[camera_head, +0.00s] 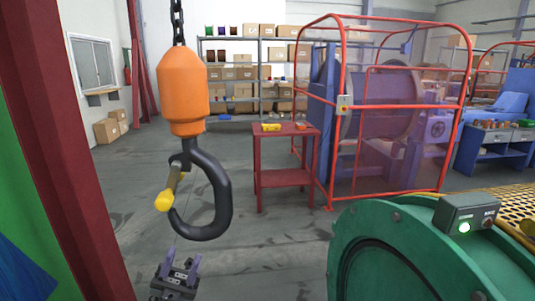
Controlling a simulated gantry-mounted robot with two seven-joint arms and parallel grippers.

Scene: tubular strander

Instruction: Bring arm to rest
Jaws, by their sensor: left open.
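My left gripper (179,271) shows at the bottom of the head view, left of centre. Its two fingers point up and stand apart with nothing between them. It is below a large black crane hook (222,200), and I see a small gap between the fingertips and the hook. The hook hangs from an orange block (184,88) on a chain. A yellow-tipped latch (164,200) sits on the hook's left side. My right gripper is not in view.
A green drum machine (370,225) with a control box (466,215) and lit green button stands at the right front. A red table (284,178) stands mid-floor. A red-framed guard (328,160) encloses machinery behind. A dark red post (60,150) rises at left. Grey floor between is clear.

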